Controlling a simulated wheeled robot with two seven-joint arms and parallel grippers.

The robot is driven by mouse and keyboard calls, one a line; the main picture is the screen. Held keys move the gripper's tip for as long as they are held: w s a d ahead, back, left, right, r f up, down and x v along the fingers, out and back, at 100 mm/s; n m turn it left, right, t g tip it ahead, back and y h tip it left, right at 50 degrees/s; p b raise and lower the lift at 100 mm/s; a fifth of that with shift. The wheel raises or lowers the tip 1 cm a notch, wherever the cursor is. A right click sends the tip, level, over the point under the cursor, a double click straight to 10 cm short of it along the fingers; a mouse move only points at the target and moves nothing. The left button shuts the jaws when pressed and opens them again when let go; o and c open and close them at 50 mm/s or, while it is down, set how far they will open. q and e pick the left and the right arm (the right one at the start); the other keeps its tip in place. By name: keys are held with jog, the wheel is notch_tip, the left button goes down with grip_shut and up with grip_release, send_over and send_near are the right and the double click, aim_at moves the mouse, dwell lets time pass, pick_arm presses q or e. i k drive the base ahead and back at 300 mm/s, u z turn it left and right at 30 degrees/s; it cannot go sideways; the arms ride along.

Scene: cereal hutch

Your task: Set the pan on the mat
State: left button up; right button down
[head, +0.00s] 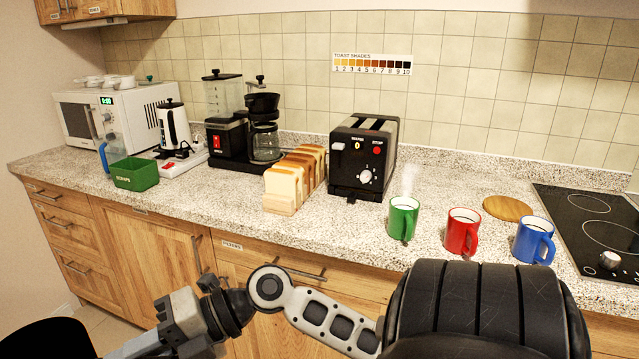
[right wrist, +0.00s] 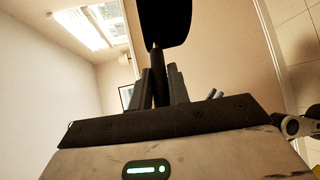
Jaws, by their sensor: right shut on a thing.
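The pan (right wrist: 165,22) shows in the right wrist view as a dark shape at the top, with its narrow handle running down to my right gripper (right wrist: 158,78). The gripper is shut on the handle and holds the pan in the air. A black rounded shape at the lower left edge of the head view looks like part of the pan, but it is cut off. The mat (head: 508,208) is a round, light brown disc lying flat on the counter, left of the hob, with nothing on it. My left gripper is not in view.
Green (head: 403,218), red (head: 462,232) and blue (head: 533,240) mugs stand in front of the mat; the green one steams. The black hob (head: 590,225) lies right of it. A toaster (head: 363,158), bread (head: 295,180) and coffee maker (head: 262,125) stand farther left.

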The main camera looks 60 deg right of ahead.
aim_at(508, 208)
jog(key=z, duration=2.25)
